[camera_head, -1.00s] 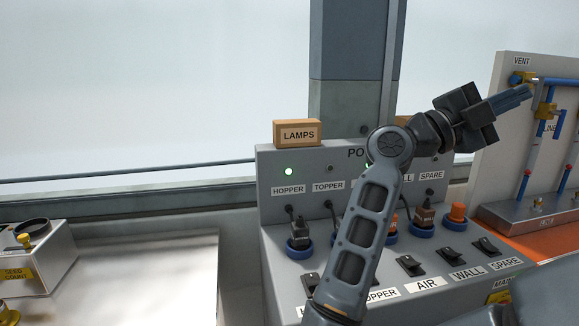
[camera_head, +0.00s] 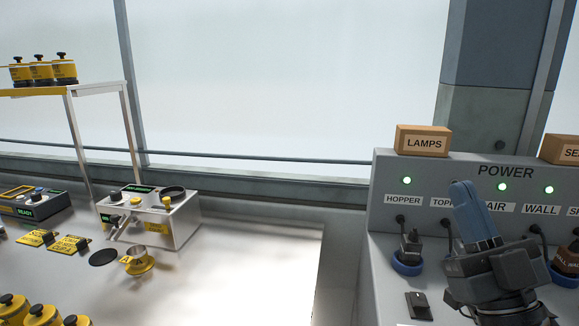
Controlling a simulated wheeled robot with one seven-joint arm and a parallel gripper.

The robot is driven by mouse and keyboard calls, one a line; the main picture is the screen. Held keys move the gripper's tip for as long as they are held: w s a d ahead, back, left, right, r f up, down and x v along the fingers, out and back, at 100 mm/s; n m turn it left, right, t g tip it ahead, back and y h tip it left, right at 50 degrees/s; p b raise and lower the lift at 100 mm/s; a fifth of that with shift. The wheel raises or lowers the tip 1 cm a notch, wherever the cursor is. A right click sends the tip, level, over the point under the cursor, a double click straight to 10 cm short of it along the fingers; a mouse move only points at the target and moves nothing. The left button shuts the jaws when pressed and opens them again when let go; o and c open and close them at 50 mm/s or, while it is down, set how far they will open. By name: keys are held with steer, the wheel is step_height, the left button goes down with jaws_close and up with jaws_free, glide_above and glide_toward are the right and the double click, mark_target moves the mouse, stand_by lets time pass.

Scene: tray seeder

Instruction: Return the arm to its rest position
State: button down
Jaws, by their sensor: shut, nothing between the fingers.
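My gripper (camera_head: 470,210) is at the lower right, in front of the grey power panel (camera_head: 384,190). Its blue-grey fingers are together, point upward and hold nothing. My gripper and wrist hide part of the panel, including most of the TOPPER label and some plugs behind. The rest of my arm is below the frame.
Green lamps glow at HOPPER (camera_head: 407,181), AIR (camera_head: 502,187) and WALL (camera_head: 549,189). A LAMPS box (camera_head: 422,140) stands on the panel. A seed-count machine (camera_head: 180,232) sits on the bench at left. The bench (camera_head: 265,265) is clear between machine and panel.

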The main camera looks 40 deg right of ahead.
steer(key=s+a+f+n+g+y, duration=0.2)
steer(key=s+a+f+g+y, duration=0.15)
steer(key=a+f+y, duration=0.7)
steer(key=s+a+f+g, duration=0.6)
steer(key=s+a+f, duration=0.2)
steer(key=s+f, duration=0.3)
steer(key=shift+s+a+f+m+g, duration=0.15)
steer(key=shift+s+f+m+g, duration=0.2)
steer(key=shift+f, duration=0.4)
steer(key=shift+w, duration=0.2)
